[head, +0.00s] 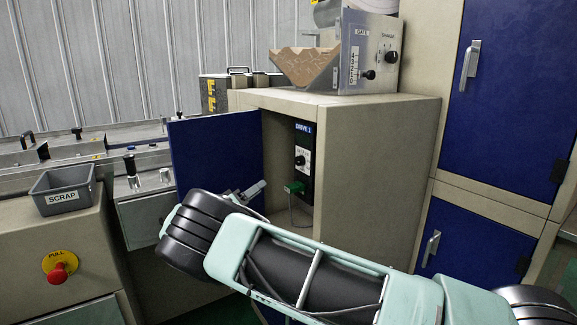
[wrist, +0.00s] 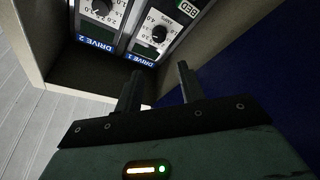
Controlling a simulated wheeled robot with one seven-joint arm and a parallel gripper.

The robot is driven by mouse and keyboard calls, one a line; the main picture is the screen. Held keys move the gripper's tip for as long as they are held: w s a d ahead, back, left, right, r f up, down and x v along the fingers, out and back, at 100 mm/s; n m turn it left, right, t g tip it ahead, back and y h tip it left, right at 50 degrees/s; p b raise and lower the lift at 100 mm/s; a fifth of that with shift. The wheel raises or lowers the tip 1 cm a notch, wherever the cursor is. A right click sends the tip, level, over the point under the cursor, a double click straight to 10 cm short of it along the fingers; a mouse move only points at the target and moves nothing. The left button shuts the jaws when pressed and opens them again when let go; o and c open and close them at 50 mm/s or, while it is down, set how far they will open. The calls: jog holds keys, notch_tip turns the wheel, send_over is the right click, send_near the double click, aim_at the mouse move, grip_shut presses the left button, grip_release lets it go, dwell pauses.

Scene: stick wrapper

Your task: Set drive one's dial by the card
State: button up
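Drive one's black panel (head: 303,150), labelled DRIVE 1, stands inside the open cabinet in the head view. Its dial (head: 300,160) is a dark knob on a white scale. In the wrist view the same dial (wrist: 159,34) appears upside down, above the blue DRIVE 1 label (wrist: 138,59). My gripper (wrist: 158,82) is open and empty. Its two fingers point toward the drive panel, apart from the dial. In the head view my gripper (head: 254,189) is at the cabinet's opening, beside the open door. I cannot make out a settings card for certain.
Drive two's dial (wrist: 101,8) is next to drive one's. The blue cabinet door (head: 215,160) stands open on the left. A green part (head: 295,187) with a cable sits below the drive panel. The cabinet's side wall (head: 375,170) bounds the right.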

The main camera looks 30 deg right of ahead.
aim_at(297, 161)
jog(key=p+x, duration=0.1)
jog(key=x, duration=1.5)
jog(key=shift+s+d, duration=0.15)
jog(key=shift+c, duration=0.3)
jog(key=c, duration=0.6)
